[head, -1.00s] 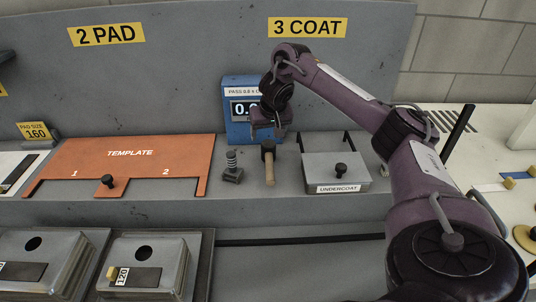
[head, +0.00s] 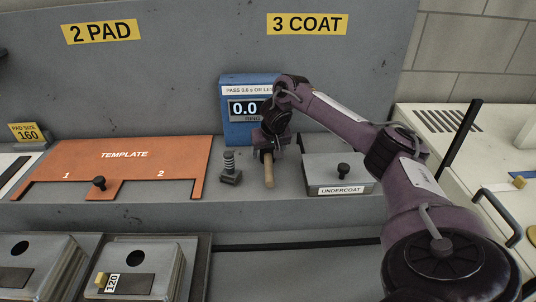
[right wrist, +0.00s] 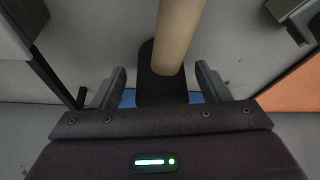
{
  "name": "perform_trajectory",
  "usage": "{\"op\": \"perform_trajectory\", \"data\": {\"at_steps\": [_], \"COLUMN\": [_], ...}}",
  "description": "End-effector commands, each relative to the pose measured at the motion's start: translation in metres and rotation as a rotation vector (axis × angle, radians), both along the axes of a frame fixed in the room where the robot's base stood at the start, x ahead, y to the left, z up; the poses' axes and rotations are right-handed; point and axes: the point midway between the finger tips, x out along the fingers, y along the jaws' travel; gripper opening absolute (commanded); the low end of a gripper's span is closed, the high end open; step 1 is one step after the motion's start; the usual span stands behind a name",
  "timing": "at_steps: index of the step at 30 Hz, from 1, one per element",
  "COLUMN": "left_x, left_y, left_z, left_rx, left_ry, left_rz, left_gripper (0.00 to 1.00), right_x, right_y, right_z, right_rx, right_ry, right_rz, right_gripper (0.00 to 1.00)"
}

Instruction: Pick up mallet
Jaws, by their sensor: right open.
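The mallet has a pale wooden handle (head: 268,172) and a dark head, and lies or stands on the grey ledge below the blue display box. My right gripper (head: 267,147) is over the head end and hides most of the head in the head view. In the right wrist view the mallet's handle (right wrist: 178,35) runs up from the dark head (right wrist: 160,85). The open fingers of my right gripper (right wrist: 163,88) stand on either side of the head, with a gap on both sides. My left gripper is not in view.
A spring-topped post (head: 230,168) stands just left of the mallet. The undercoat box (head: 325,171) with its black knob is close on the right. The blue display box (head: 235,125) stands behind. The orange template (head: 125,155) lies further left.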

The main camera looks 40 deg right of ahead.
Motion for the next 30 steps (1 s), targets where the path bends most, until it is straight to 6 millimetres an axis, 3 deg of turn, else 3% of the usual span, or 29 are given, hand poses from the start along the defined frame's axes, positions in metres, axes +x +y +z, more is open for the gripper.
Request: {"op": "perform_trajectory", "data": {"at_steps": [7,20,30], "left_x": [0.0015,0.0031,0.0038], "left_y": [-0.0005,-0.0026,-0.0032], "left_z": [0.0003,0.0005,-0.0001], "left_rx": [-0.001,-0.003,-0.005], "left_ry": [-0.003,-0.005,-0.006], "left_rz": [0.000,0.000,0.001], "left_gripper": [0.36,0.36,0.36], "right_x": [0.0010,0.0008,0.0015], "right_y": [-0.0002,-0.0003,-0.0004], "right_z": [-0.0022,-0.0019,0.0020], "right_rx": [0.000,0.000,0.000], "right_ry": [-0.001,-0.001,-0.003], "right_rz": [0.000,0.000,-0.001], "right_gripper": [0.70,0.14,0.12]}}
